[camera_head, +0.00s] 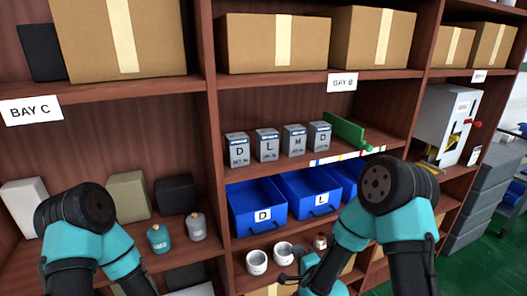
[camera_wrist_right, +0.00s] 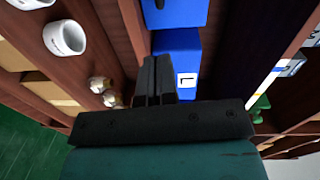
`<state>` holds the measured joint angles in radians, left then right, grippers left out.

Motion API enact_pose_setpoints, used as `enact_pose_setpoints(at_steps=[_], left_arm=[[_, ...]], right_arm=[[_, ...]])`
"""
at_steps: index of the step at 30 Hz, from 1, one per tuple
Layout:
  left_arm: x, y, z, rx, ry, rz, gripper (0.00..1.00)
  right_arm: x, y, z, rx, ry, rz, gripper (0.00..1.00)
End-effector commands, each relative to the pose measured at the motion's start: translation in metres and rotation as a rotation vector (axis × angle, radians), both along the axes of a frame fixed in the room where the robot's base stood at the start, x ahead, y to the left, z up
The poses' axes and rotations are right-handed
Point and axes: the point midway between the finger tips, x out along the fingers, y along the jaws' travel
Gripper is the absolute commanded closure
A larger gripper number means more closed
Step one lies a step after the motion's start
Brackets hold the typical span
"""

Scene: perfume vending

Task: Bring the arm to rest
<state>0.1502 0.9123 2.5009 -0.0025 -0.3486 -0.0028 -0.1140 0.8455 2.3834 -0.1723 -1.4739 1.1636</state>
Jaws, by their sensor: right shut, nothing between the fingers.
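My right arm (camera_head: 405,225) reaches in from the lower right, its elbow bent in front of the shelves. My right gripper (camera_head: 286,278) is low at the front of the bottom shelf, close to the white cups, partly hidden by its own wrist. In the right wrist view its dark fingers (camera_wrist_right: 157,80) are together with nothing between them. Blue bins lie beyond the fingertips there. My left arm (camera_head: 105,245) shows at the lower left with a bent elbow; its gripper is out of the picture.
Blue bins marked D (camera_head: 258,228) and L (camera_head: 306,208) sit below grey boxes (camera_head: 268,146). White cups (camera_head: 257,263) stand on the shelf below. Small bottles (camera_head: 159,239) stand behind my left arm. A white dispenser (camera_head: 443,115) stands at right, with grey drawers (camera_head: 485,190) beside the shelving.

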Motion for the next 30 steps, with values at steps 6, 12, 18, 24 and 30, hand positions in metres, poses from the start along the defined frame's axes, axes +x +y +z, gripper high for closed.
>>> enact_pose_setpoints(at_steps=[6, 12, 18, 24, 30], left_arm=[[0.000, 0.000, 0.000, 0.000, 0.000, 0.000, 1.00], [0.000, 0.000, 0.000, 0.000, 0.000, 0.000, 1.00], [0.000, 0.000, 0.000, 0.000, 0.000, 0.000, 1.00], [0.000, 0.000, 0.000, 0.000, 0.000, 0.000, 1.00], [0.000, 0.000, 0.000, 0.000, 0.000, 0.000, 1.00]], right_arm=[[-0.029, -0.024, -0.068, -0.302, 0.218, 0.066, 1.00], [-0.087, -0.050, -0.136, -0.607, 0.465, 0.260, 1.00], [-0.162, -0.071, -0.184, -0.811, 0.673, 0.560, 1.00], [-0.222, -0.081, -0.203, -0.885, 0.778, 0.832, 1.00], [-0.237, -0.082, -0.205, -0.895, 0.793, 0.909, 1.00]])
